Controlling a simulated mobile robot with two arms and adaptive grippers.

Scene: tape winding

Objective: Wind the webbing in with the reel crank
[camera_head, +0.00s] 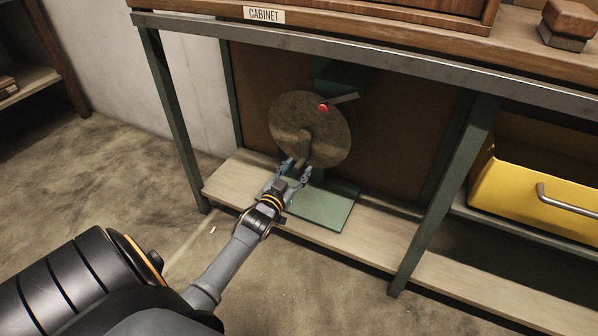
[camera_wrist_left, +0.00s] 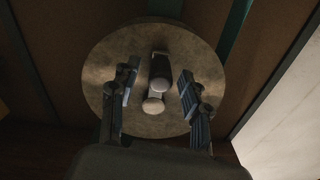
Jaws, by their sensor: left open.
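The reel is a round, brownish disc (camera_head: 285,110) on a green stand under the workbench. It faces me and fills the middle of the left wrist view (camera_wrist_left: 105,60). A crank with a rounded grip (camera_wrist_left: 153,104) stands out from its face; the grip also shows in the head view (camera_head: 301,155). My left gripper (camera_head: 297,168) is open just below the grip. In the left wrist view its fingers (camera_wrist_left: 158,87) are on either side of the crank, apart from it. I cannot clearly make out the webbing. My right gripper is out of view.
A grey lever with a red knob (camera_head: 323,107) is at the disc's upper right. The stand's green base (camera_head: 322,208) rests on a low wooden shelf (camera_head: 385,237). Bench legs (camera_head: 445,190) flank the space. A yellow drawer (camera_head: 525,190) is at right.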

